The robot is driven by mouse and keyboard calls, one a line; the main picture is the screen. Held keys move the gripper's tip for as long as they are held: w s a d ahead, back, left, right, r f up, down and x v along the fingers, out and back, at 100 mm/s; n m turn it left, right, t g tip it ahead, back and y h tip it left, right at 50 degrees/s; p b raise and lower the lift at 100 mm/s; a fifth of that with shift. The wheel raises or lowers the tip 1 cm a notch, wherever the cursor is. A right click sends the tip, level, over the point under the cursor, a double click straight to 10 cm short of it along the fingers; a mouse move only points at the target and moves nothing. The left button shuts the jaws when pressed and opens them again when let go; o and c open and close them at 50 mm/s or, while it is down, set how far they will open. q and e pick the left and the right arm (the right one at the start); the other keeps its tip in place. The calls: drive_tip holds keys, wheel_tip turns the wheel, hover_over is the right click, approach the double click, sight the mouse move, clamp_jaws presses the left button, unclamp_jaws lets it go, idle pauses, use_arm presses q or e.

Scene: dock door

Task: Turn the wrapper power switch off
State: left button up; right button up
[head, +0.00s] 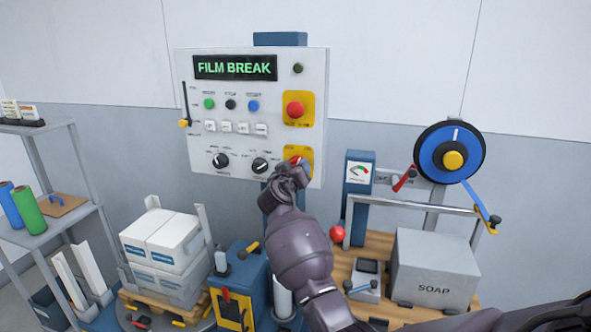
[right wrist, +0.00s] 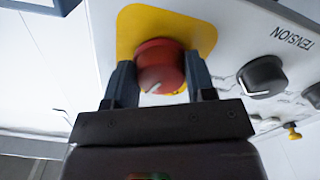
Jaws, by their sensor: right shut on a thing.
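My left gripper is not in view.
A red push button (head: 295,109) on another yellow plate sits above. Two black knobs, (head: 220,160) and (head: 260,165), are left of my gripper.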

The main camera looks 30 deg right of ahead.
use_arm(q)
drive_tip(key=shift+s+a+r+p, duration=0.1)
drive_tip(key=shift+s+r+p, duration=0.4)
drive_tip(key=shift+p, duration=0.6)
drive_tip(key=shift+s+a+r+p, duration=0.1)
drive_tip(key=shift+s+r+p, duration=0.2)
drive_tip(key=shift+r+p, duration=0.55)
use_arm(e)
drive_tip(key=shift+r+n, duration=0.1)
drive_tip(key=shift+n, duration=6.3)
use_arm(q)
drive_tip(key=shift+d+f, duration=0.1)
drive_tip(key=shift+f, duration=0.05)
use_arm(e)
drive_tip(key=o, duration=0.9)
use_arm(q)
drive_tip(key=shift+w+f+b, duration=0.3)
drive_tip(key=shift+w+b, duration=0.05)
drive_tip(key=shift+b, duration=0.3)
use_arm(e)
drive_tip(key=v, duration=1)
drive_tip(key=shift+s+a, duration=0.25)
drive_tip(key=shift+s, duration=0.1)
